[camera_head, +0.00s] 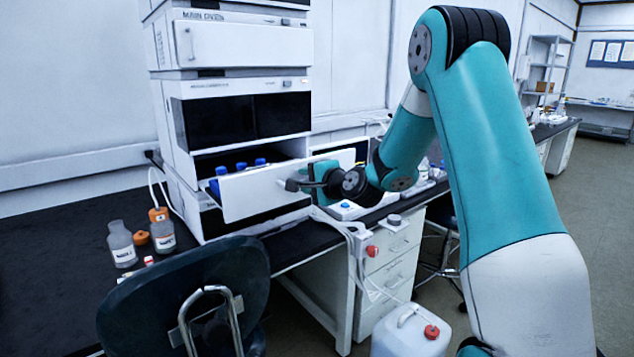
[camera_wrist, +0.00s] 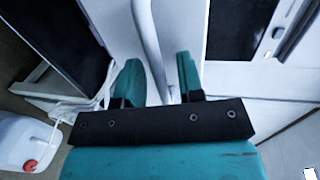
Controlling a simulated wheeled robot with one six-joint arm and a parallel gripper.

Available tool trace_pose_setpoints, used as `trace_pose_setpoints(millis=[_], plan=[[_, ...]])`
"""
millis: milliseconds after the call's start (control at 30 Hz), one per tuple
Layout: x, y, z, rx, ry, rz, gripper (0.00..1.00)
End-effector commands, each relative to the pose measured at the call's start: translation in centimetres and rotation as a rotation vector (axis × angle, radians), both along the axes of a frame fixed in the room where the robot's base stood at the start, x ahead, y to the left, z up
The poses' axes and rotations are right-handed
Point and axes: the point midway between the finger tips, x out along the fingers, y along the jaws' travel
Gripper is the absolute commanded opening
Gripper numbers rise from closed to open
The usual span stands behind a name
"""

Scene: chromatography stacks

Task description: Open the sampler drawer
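The sampler drawer (camera_head: 262,192) is the white-fronted tray in the lower part of the instrument stack. It is pulled out, and several blue-capped vials (camera_head: 241,167) show behind its front. Its grey bar handle (camera_head: 292,184) is at the right of the front. My gripper (camera_head: 316,178) is at this handle. In the wrist view, the handle bar (camera_wrist: 149,45) passes between the two teal fingers of my gripper (camera_wrist: 159,72). The fingers stand apart, with a visible gap beside the bar. The drawer's far inside is hidden.
The instrument stack (camera_head: 240,45) stands on a black bench (camera_head: 50,265). Labelled bottles (camera_head: 121,247) stand left of it. A dark chair (camera_head: 190,290) is in front. A white canister (camera_head: 405,335), also in the wrist view (camera_wrist: 25,143), stands below. Open floor lies at right.

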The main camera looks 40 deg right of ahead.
Motion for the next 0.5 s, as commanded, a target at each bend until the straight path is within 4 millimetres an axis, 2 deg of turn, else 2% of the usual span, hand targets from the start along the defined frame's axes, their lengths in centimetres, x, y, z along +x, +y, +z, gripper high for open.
trace_pose_setpoints(millis=[167,500], plan=[[-2.2,-0.1,0.3,0.001,0.000,-0.002,0.35],[-10.7,-0.3,2.0,-0.001,-0.001,-0.005,0.35]])
